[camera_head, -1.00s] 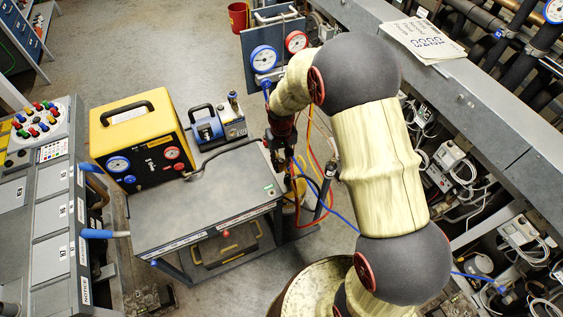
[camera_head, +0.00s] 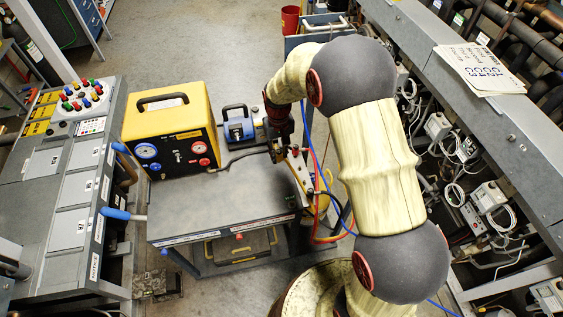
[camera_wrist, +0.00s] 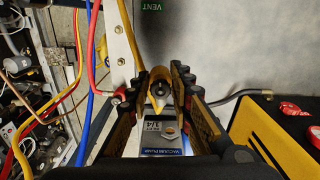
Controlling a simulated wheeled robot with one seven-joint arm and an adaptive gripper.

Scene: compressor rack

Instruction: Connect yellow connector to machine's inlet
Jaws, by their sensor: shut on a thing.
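My gripper (camera_wrist: 158,88) points down in the wrist view, its jaws shut on the yellow connector (camera_wrist: 157,74), a short cylinder with a dark opening. In the head view my gripper (camera_head: 277,152) is over the right side of the grey cart top, right of the blue pump; the connector cannot be made out there. The yellow machine (camera_head: 168,128) with a blue and a red gauge stands on the cart's left side, and its yellow side shows at the wrist view's right edge (camera_wrist: 262,128). Its inlet port cannot be told apart.
The blue pump (camera_head: 237,128) stands beside the yellow machine. A dark hose (camera_head: 240,153) runs across the grey cart (camera_head: 215,195). Red, blue and yellow hoses (camera_wrist: 91,65) hang left of my gripper. A console (camera_head: 65,165) stands left and the compressor rack (camera_head: 470,110) right.

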